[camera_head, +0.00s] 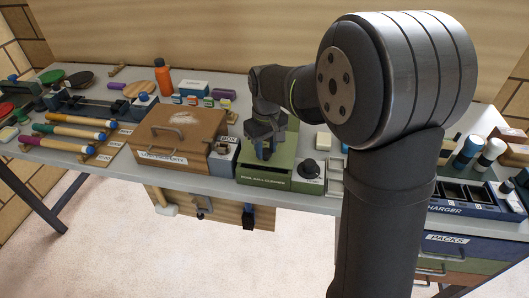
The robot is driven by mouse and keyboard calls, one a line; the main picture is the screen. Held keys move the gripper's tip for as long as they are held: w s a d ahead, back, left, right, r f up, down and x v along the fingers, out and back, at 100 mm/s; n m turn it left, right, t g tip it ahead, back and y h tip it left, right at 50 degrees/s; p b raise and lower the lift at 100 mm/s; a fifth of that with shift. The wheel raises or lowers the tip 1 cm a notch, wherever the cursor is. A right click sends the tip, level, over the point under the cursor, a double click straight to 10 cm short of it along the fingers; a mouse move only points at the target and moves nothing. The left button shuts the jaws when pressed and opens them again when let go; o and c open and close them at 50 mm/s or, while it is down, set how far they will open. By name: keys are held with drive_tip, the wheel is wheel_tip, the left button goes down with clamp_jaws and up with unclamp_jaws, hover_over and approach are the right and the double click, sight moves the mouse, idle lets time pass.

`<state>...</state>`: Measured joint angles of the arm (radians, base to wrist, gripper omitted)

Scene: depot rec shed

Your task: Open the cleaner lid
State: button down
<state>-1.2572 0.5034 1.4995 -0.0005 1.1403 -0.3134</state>
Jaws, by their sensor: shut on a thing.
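The ball cleaner (262,181) is a green box with a labelled front, standing near the front edge of the bench, right of centre-left.
A brown lost-property box (178,135) stands left of the cleaner, with a small grey box (223,157) between. A black dial (309,168) is close on the right. Small coloured boxes and an orange bottle (163,77) stand behind. A charger (455,205) is at the right.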

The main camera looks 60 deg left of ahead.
drive_tip(key=w+a, duration=0.7)
drive_tip(key=c, duration=1)
unclamp_jaws()
wheel_tip(320, 180, up, 18)
drive_tip(key=shift+f, duration=0.25)
wheel_tip(320, 180, down, 18)
drive_tip(key=shift+r, duration=0.2)
drive_tip(key=shift+s, duration=0.1)
